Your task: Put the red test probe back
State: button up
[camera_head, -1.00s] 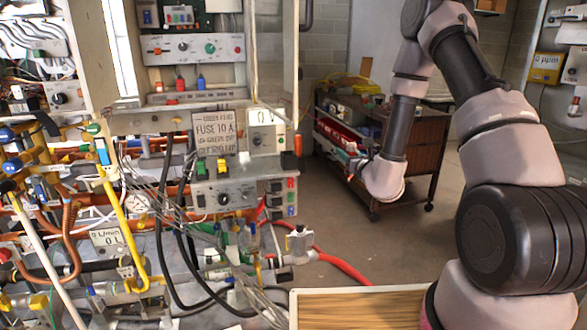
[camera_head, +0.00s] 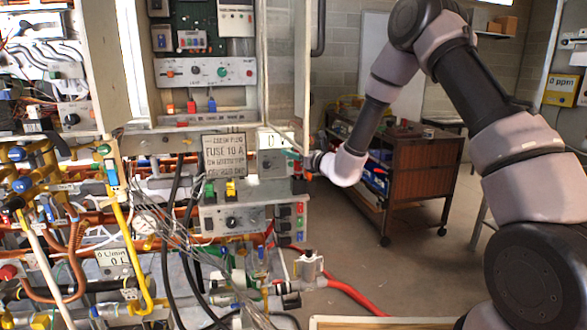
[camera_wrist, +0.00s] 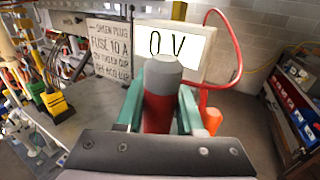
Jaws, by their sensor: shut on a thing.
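The red test probe (camera_wrist: 158,112) has a grey upper end and a red body. In the wrist view it stands between the two teal fingers of my gripper (camera_wrist: 160,104), which is shut on it. Its lower end is hidden by the gripper body. The meter (camera_wrist: 176,46) reading 0 V is just behind the probe, and a red cable (camera_wrist: 238,58) loops at its right. In the head view my gripper (camera_head: 305,163) is at the right side of the meter (camera_head: 271,162), where the probe is too small to make out.
An orange-red piece (camera_wrist: 211,120) is close to the right finger; I cannot tell what it is. The fuse sign (camera_head: 224,155) and the control box (camera_head: 240,217) are left of and below my gripper. A brown cart (camera_head: 420,172) stands behind at the right.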

jog(key=shift+f, duration=2)
jog(key=shift+f, duration=0.1)
jog(key=o, duration=1)
jog(key=shift+o, duration=0.2)
jog(key=v, duration=1.2)
